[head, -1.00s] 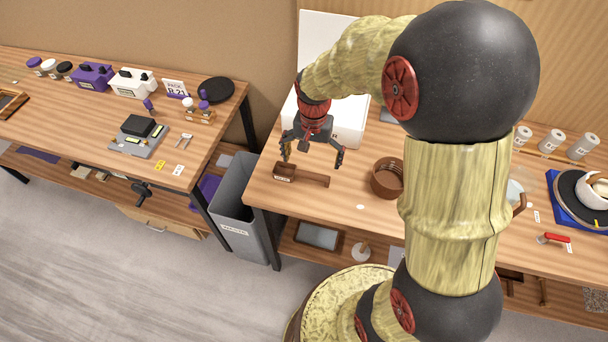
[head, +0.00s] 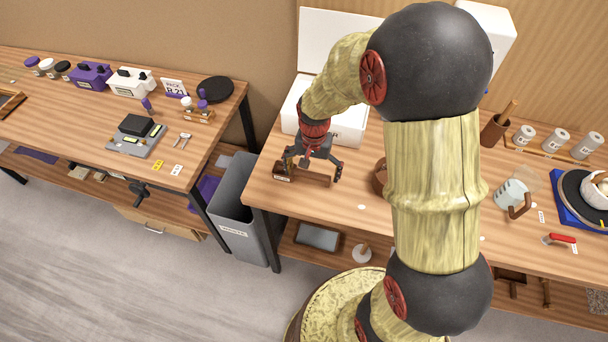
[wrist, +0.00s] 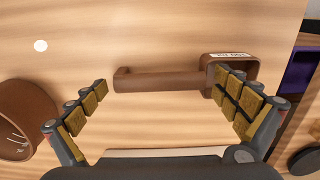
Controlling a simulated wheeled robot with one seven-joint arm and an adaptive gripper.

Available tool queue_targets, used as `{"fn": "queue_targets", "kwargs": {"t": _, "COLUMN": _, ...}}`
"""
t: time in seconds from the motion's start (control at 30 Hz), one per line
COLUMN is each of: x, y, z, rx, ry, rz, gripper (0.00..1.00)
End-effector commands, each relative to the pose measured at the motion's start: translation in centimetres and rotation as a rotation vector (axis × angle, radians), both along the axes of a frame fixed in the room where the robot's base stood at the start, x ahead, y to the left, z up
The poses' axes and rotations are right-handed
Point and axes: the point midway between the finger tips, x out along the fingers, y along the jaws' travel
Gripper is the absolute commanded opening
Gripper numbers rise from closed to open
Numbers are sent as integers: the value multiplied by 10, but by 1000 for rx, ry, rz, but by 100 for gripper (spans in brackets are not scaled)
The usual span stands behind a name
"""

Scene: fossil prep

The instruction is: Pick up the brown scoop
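The brown scoop (head: 312,178) lies on the right-hand wooden table near its left end, partly hidden under my gripper in the head view. In the wrist view the scoop (wrist: 165,80) lies crosswise, its handle to the left and its labelled box-shaped bowl to the right. My gripper (head: 313,170) is just above it. In the wrist view my gripper (wrist: 160,90) is open, with one padded finger left of the handle's end and the other overlapping the bowl in the picture. Nothing is held between the fingers.
A round brown container (wrist: 25,115) stands left of the scoop in the wrist view; my arm partly hides it in the head view. A white box (head: 350,122) stands behind my gripper. A grey bin (head: 238,205) stands beyond the table's left edge.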

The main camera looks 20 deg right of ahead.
Motion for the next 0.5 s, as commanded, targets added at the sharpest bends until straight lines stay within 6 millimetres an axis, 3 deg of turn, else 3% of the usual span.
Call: {"fn": "queue_targets", "kwargs": {"t": 0.5, "x": 0, "y": 0, "z": 0, "rx": 0, "ry": 0, "rz": 0, "gripper": 69}}
